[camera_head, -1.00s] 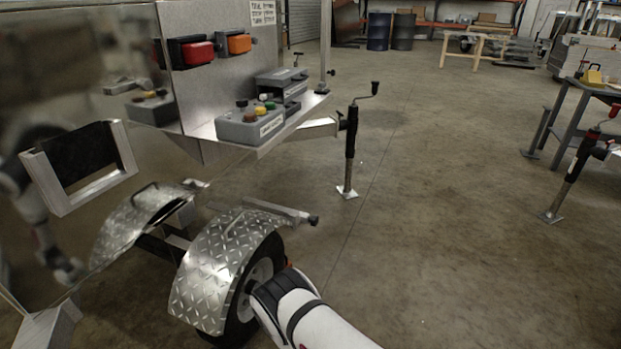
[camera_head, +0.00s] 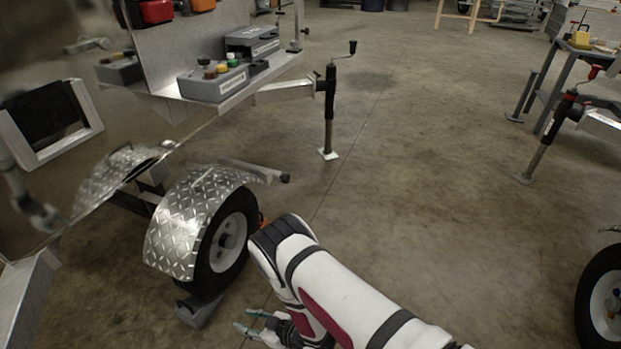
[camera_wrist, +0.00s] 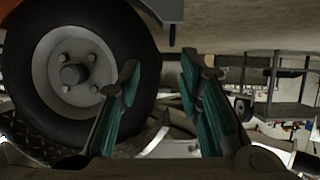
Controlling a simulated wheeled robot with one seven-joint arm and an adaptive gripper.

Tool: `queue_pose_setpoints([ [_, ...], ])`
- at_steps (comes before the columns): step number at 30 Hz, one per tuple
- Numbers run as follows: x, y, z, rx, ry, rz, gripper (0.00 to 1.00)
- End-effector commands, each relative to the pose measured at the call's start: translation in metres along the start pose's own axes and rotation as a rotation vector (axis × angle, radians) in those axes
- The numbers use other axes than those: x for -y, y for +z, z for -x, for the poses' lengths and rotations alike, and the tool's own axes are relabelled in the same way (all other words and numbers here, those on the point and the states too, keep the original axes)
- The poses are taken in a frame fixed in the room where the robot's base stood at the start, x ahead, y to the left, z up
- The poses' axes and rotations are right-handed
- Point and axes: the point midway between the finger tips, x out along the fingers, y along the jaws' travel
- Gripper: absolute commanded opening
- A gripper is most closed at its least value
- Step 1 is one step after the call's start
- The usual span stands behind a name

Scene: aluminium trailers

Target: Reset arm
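My white arm reaches in from the bottom of the head view. My gripper (camera_head: 258,328) is low in that view, to the right of the trailer's wheel (camera_head: 229,243) and partly hidden by my arm. In the wrist view my gripper (camera_wrist: 157,85) shows two teal-padded fingers standing well apart with nothing between them. The wheel (camera_wrist: 75,75) fills the left of the wrist view behind the left finger, and the picture appears upside down.
The trailer's tread-plate fender (camera_head: 180,222) is over the wheel, with a chock (camera_head: 200,308) at its foot. A jack stand (camera_head: 329,110) stands ahead. Another trailer's wheel (camera_head: 604,305) is at the right edge. Open concrete floor (camera_head: 440,180) lies between the trailers.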

Motion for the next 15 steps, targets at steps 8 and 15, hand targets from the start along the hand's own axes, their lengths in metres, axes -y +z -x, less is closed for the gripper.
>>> queue_pose_setpoints([
  [8, -0.041, -0.036, -0.006, 0.058, 0.065, 0.008, 0.33],
  [15, -0.099, -0.088, 0.001, 0.149, 0.164, 0.003, 0.33],
])
